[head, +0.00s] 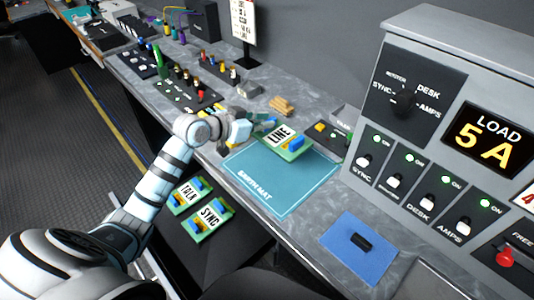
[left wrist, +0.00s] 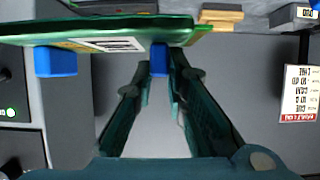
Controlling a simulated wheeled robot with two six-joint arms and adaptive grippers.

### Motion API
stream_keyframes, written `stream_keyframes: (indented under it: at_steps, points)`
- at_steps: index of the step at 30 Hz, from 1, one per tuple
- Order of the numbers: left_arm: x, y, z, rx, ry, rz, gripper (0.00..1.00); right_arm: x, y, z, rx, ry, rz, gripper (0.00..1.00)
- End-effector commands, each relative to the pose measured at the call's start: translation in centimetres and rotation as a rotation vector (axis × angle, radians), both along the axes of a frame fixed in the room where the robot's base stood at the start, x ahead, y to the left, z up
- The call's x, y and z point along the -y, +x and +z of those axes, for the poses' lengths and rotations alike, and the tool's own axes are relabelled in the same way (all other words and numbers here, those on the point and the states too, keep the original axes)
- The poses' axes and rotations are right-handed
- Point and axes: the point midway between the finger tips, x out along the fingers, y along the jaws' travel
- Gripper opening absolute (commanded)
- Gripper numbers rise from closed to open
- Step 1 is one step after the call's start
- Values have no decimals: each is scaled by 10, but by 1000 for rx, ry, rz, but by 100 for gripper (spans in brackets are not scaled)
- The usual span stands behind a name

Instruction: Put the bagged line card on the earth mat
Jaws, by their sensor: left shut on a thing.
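The line card (head: 289,143), green with a pale LINE label and blue blocks, is held over the far part of the teal earth mat (head: 262,193). In the left wrist view the card (left wrist: 105,38) shows nearly edge-on across the top, with a glossy look. My left gripper (head: 255,128) is shut on the card; in the wrist view one blue block (left wrist: 158,60) sits between its fingertips. The card appears raised above the mat, but the exact gap cannot be told. The near part of the mat is bare. My right gripper is not in view.
Green TALK (head: 188,195) and SYNC (head: 209,218) cards lie lower, left of the mat. A blue pad (head: 360,247) with a black block is at the front right. A grey switch console (head: 450,130) stands at right. Wooden blocks (head: 282,105) lie behind the card.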

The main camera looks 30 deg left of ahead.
Motion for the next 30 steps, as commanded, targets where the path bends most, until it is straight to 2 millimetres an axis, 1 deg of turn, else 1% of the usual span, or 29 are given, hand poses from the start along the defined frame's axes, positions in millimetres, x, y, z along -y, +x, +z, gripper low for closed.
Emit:
stream_keyframes:
  at_steps: [1, 3, 8, 12, 15, 21, 24, 25, 27, 28, 30]
  points:
    - [0, 0, -21, -3, -3, 1, 0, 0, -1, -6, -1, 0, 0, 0]
    - [1, 0, -41, -2, -2, 0, 0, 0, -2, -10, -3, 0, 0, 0]
    - [1, 0, -64, 2, -1, -2, 0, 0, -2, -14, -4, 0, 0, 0]
    - [1, 0, -93, 0, -3, -2, 0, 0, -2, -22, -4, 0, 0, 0]
    - [1, 0, -102, 2, 0, -1, 0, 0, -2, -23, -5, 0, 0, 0]
    - [1, 0, -100, 3, 0, -2, 0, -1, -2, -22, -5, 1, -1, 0]
    - [1, 0, -104, 3, 0, -2, 0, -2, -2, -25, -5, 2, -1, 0]
    - [1, 0, -104, 2, 1, -2, 16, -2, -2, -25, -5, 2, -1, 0]
    - [1, 0, -103, 2, 1, -2, 27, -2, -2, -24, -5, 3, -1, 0]
    - [1, 0, -103, 2, 1, -2, 32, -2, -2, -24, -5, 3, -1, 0]
    - [1, 0, -103, 2, 1, -2, 33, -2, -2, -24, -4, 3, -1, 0]
